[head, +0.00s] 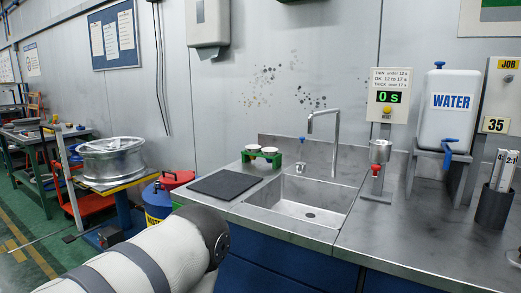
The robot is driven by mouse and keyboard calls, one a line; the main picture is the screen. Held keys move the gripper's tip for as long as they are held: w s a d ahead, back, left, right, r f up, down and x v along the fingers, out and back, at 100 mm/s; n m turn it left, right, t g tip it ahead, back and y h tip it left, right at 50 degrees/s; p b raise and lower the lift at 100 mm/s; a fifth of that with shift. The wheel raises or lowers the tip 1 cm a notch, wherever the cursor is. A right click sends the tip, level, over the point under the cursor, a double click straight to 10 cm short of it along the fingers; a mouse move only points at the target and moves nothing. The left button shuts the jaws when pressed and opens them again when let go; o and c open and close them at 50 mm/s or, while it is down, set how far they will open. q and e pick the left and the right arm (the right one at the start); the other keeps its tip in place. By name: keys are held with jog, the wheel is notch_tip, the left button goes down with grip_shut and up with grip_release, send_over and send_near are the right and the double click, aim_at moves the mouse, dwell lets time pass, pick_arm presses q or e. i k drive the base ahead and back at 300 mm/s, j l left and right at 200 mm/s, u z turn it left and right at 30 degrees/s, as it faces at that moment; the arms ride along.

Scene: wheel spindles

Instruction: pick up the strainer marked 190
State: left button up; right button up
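No marking 190 can be read anywhere in the head view. A small green stand (263,159) sits at the back left of the steel counter, left of the tap. A metal cup (380,151) is held on a stand with a red part, under the timer at the back of the counter. A white arm link of mine comes in from the lower left, in front of the counter. Neither of my grippers is in view.
The sink (309,196) is empty. A dark mat (225,184) lies left of it. A water tank (447,108), a timer reading 0 s (389,98) and a dark holder with marked strips (494,207) stand to the right. The right counter front is clear. A wheel (111,160) rests at left.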

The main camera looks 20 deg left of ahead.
aim_at(253, 153)
jog(key=i+j+z, duration=0.15)
jog(key=j, duration=0.3)
jog(key=j+z, duration=0.15)
jog(key=j, duration=0.35)
jog(key=i+j+z, duration=0.15)
jog(key=j, duration=0.3)
